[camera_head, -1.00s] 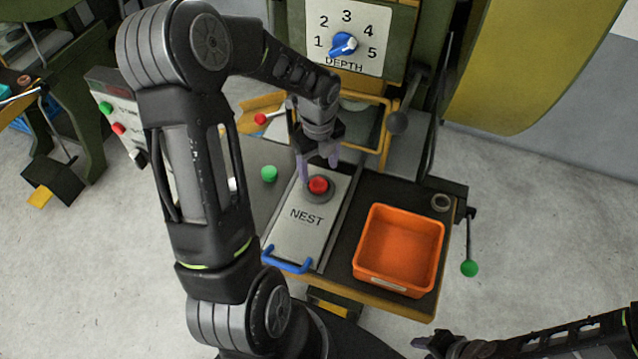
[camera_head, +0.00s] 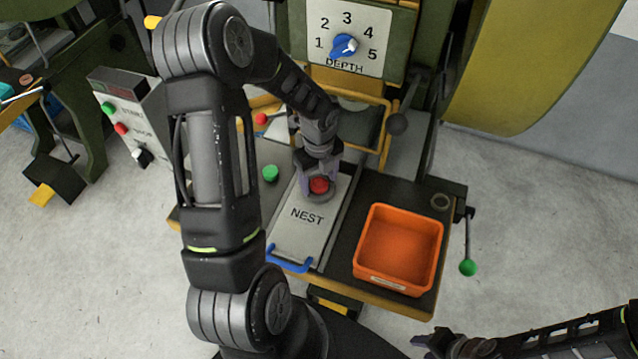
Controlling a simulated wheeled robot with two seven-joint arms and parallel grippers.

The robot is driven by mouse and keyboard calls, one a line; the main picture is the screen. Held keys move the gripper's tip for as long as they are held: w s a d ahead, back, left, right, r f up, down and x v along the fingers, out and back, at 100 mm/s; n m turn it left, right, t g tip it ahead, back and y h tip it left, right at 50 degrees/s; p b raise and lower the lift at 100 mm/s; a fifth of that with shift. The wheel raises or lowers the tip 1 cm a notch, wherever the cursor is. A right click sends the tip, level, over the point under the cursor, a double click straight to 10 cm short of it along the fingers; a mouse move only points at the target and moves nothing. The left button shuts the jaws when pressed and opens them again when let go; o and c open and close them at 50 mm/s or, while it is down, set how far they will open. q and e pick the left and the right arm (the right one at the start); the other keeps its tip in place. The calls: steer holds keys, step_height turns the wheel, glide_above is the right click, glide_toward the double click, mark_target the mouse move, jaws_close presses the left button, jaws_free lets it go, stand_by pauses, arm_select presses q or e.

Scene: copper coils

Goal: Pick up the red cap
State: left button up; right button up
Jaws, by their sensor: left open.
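The red cap (camera_head: 319,185) sits on a round grey seat on the grey plate marked NEST (camera_head: 305,235). My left gripper (camera_head: 320,181) is lowered over the cap, with its open purple fingers on either side of it. The upper part of the cap is close under the gripper, and whether the fingers touch it cannot be told. My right gripper (camera_head: 428,341) is at the bottom right edge, away from the bench, and its jaws are too unclear to read.
An orange bin (camera_head: 400,248), empty, stands right of the plate. A green cap (camera_head: 270,174) sits to its left. A blue handle (camera_head: 288,262) is at the plate's front.

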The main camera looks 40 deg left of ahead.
mark_target(319, 183)
arm_select(q)
steer(key=shift+c, duration=0.2)
jaws_close()
stand_by(0.7)
step_height(319, 183, up, 10)
steer(key=shift+b, duration=0.45)
stand_by(0.6)
